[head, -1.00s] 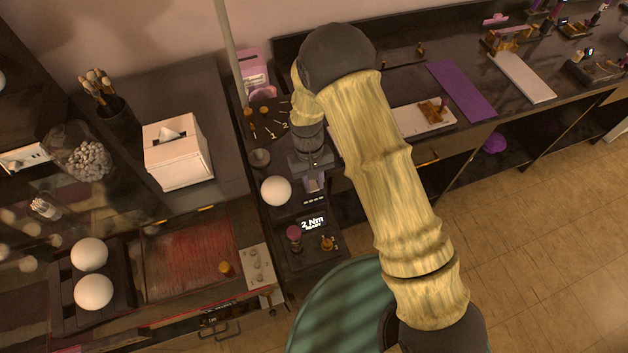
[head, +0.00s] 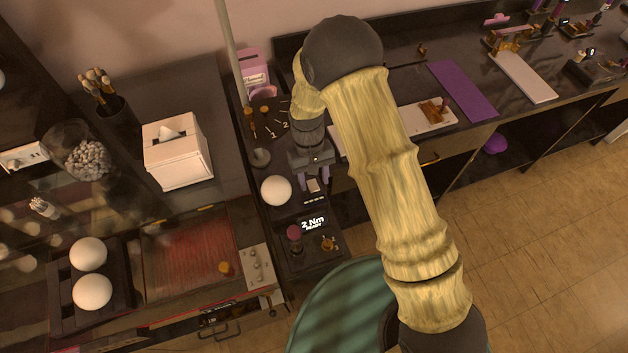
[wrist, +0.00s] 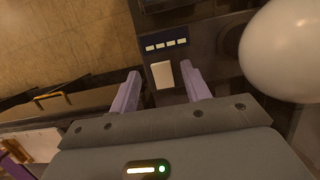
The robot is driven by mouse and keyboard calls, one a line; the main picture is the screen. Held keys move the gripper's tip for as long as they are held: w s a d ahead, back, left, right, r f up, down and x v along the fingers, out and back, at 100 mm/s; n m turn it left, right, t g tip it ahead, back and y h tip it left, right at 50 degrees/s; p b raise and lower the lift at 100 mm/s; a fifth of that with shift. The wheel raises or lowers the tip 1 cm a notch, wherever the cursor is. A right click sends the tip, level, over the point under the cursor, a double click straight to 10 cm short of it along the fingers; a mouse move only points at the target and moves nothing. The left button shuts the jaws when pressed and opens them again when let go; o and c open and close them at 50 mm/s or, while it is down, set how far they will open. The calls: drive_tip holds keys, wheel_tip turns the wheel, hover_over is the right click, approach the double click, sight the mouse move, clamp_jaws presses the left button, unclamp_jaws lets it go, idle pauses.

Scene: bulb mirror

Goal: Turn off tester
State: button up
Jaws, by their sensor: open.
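The tester (head: 283,258) is a dark panel below my gripper in the head view, with a lit display (head: 312,223) reading "2 Nm READY". A dark red knob (head: 293,233) and a brass knob (head: 327,244) sit near the display. My gripper (head: 312,186) is open, its purple fingers pointing down above the panel. A small pale rectangular piece (head: 313,186) shows between the fingers. In the wrist view this pale piece (wrist: 163,74) lies between and just beyond the fingertips (wrist: 160,77), beside a row of lit bars (wrist: 167,45). Contact cannot be told.
A white bulb (head: 276,190) sits close left of my gripper and also shows in the wrist view (wrist: 285,50). A thin pole (head: 229,50) rises behind. A tissue box (head: 176,150) stands left, and a white tray (head: 412,119) lies right. Open floor is at right.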

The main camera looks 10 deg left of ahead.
sight(314, 186)
wheel_tip(314, 186, up, 8)
drive_tip(key=b, duration=0.2)
drive_tip(key=shift+r, duration=0.15)
idle(0.4)
drive_tip(key=s+d+r+m+t, duration=0.1)
drive_tip(key=s+d+r+m, duration=0.1)
drive_tip(key=d, duration=0.6)
drive_tip(key=s+d+r+m+t+y, duration=0.1)
drive_tip(key=s+d+r+m+t, duration=0.1)
drive_tip(key=d+r, duration=0.3)
drive_tip(key=s+d+r+m+t, duration=0.2)
drive_tip(key=s+d+r, duration=0.1)
drive_tip(key=d, duration=0.9)
drive_tip(key=shift+d+r+y, duration=0.25)
drive_tip(key=shift+y, duration=0.05)
